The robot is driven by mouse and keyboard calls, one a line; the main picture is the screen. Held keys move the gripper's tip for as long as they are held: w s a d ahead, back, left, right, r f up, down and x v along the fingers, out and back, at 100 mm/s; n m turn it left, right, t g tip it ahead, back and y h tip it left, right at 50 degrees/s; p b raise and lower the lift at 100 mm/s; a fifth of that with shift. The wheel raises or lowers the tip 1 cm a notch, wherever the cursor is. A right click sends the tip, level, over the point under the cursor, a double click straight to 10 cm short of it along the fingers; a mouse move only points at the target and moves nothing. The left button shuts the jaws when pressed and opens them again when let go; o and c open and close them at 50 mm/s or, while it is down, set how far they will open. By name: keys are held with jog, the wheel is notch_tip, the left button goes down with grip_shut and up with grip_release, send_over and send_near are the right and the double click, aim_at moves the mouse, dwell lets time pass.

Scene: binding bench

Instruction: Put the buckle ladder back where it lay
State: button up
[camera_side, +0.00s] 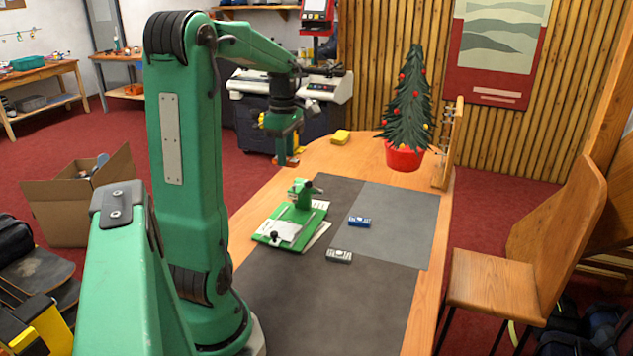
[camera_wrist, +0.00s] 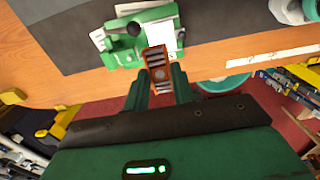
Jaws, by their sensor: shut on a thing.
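My gripper (camera_side: 283,146) is raised over the left edge of the bench, beyond the green press. In the wrist view its two fingers (camera_wrist: 162,88) are shut on an orange-brown buckle ladder (camera_wrist: 155,62), a short frame with openings. The same piece shows small below the fingers in the side view (camera_side: 292,163), clear of the bench top. A blue piece of similar size (camera_side: 359,222) lies on the lighter grey mat. A pale grey one (camera_side: 339,257) lies by the edge between the mats.
The green press (camera_side: 272,233) with white sheets stands on the dark mat (camera_side: 300,305), left of the small pieces. The lighter mat (camera_side: 405,215) is mostly bare.

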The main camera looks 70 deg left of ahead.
jog(key=w+d, duration=0.7)
jog(key=d, duration=0.3)
jog(key=w+d, duration=0.7)
jog(key=d, duration=0.3)
send_over(350, 242)
notch_tip(350, 242, down, 18)
jog(key=shift+f, duration=0.15)
jog(key=shift+f, duration=1.9)
jog(key=shift+f, duration=0.1)
